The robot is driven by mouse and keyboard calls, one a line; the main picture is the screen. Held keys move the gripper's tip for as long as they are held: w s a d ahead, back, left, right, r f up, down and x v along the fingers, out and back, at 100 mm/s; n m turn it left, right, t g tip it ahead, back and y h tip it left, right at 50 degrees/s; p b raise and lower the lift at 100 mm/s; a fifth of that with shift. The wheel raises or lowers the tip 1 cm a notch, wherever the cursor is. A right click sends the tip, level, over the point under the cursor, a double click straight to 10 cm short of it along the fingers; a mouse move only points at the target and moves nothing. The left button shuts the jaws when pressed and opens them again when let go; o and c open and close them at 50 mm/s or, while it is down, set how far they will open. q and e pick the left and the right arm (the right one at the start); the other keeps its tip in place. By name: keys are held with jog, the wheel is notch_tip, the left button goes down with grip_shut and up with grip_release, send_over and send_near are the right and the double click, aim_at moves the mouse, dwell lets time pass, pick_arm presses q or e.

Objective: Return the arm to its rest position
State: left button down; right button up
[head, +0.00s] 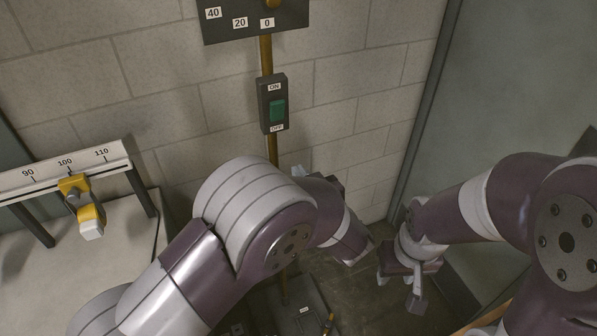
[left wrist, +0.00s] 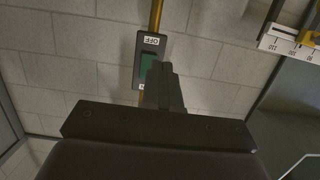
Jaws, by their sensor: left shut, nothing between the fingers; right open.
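My left arm (head: 240,215) reaches in from the lower left, bent, with its forearm in front of the wall. Its gripper is mostly hidden behind the arm in the head view. In the left wrist view my left gripper (left wrist: 162,72) is shut with nothing between the fingers, and it overlaps the lower part of the green switch (left wrist: 149,66) in the picture. My right gripper (head: 400,288) hangs at the right of the head view, open and empty, pointing down.
The switch box (head: 272,103), marked ON and OFF, is on a brass pipe (head: 266,56) below a dark number panel (head: 225,29). A scale rail (head: 120,160) with a yellow slider (head: 84,205) stands on a bench (head: 115,250) at left. A grey door or panel (head: 510,90) is at right.

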pick_arm(q)
jog(key=s+d+f+m+g+h+b, duration=0.2)
jog(key=s+d+f+m+g+h, duration=0.3)
jog(key=d+f+h, duration=0.4)
jog(key=s+a+f+m+g+b, duration=0.1)
jog(key=s+a+f+g+b, duration=0.1)
jog(key=s+a+f+g, duration=0.4)
jog(key=s+a+g+y+b, duration=0.1)
jog(key=s+a, duration=0.3)
jog(key=a, duration=0.7)
jog(key=s+a+n+g+y+b, duration=0.1)
jog(key=s+a+y+b, duration=0.1)
jog(key=a, duration=0.9)
jog(key=shift+s+a+r+b, duration=0.25)
jog(key=shift+s+r+b, duration=0.05)
jog(key=shift+s+b, duration=0.65)
pick_arm(e)
notch_tip(320, 180, down, 9)
jog(key=shift+w+a, duration=0.15)
jog(key=shift+w, duration=0.15)
